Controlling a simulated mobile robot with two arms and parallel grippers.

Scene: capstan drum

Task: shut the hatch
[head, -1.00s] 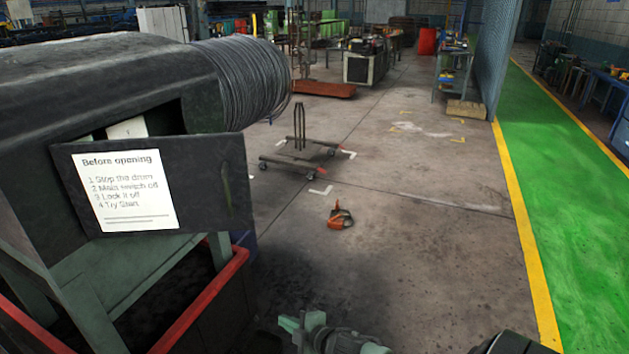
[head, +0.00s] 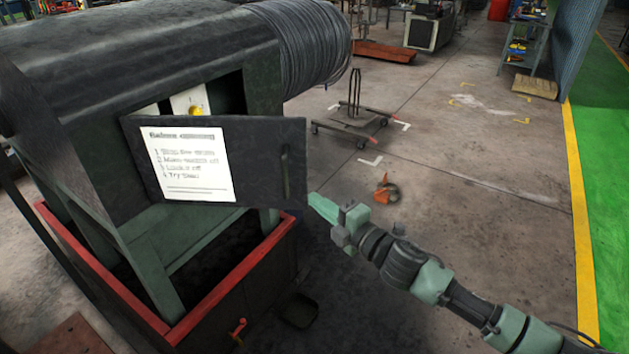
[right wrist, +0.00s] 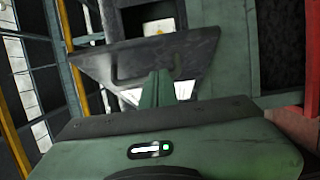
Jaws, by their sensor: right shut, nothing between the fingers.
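The hatch (head: 266,160) is a dark flat door on the side of the drum machine (head: 130,70). It stands open, swung out from its opening (head: 222,97). A white notice (head: 190,165) is fixed to its face, and a slot-like handle shows near its free right edge. In the right wrist view the hatch (right wrist: 140,58) lies just ahead of the fingertips. My right gripper (head: 318,203) is shut and empty, just right of the hatch's lower free edge. Whether it touches the hatch I cannot tell. My left gripper is out of view.
A red-rimmed bin (head: 215,292) stands under the machine, with a red tap low on its side. A wheeled trolley (head: 352,130) and an orange object (head: 384,190) are on the floor behind.

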